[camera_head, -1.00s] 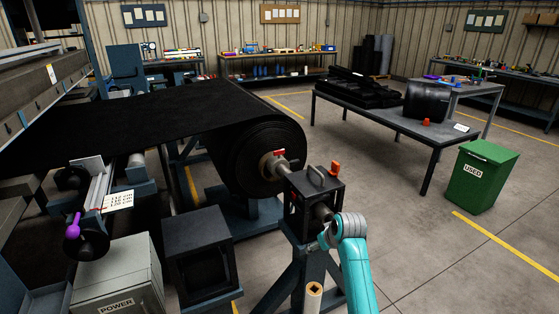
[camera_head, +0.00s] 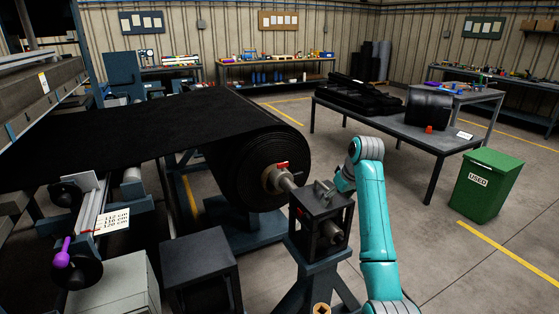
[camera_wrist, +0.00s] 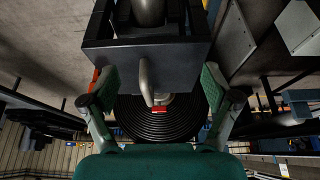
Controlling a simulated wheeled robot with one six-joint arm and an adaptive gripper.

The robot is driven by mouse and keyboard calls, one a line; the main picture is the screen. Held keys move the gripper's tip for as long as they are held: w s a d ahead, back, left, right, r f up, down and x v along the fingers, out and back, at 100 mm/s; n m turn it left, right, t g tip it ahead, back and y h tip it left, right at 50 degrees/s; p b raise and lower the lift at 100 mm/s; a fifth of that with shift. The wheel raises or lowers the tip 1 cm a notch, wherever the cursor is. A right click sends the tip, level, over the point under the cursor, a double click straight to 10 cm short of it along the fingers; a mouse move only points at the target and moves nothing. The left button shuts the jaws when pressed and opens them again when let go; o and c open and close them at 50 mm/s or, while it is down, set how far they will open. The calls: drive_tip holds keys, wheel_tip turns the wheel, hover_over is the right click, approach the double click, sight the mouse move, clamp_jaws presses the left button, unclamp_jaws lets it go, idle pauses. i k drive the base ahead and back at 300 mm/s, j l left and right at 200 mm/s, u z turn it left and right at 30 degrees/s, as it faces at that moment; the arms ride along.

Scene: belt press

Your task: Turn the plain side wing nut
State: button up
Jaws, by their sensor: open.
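The black belt roll (camera_head: 250,170) sits on a shaft with a red winged piece (camera_head: 282,165) at its hub. The red piece also shows in the wrist view (camera_wrist: 146,108). I cannot tell which part is the plain side wing nut. My gripper (camera_wrist: 160,82) is open and empty. Its fingers stand either side of the handle in the wrist view, apart from it. An orange piece (camera_wrist: 96,76) is partly hidden behind the left finger.
A purple-handled lever (camera_head: 65,245) is at the left beside a measuring label (camera_head: 112,222). A dark box (camera_head: 200,262) stands left of the stand. A table (camera_head: 400,127) and a green bin (camera_head: 485,187) are at the right. The floor between stand and bin is clear.

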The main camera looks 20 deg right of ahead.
sight(282, 165)
drive_tip(key=i, duration=1.25)
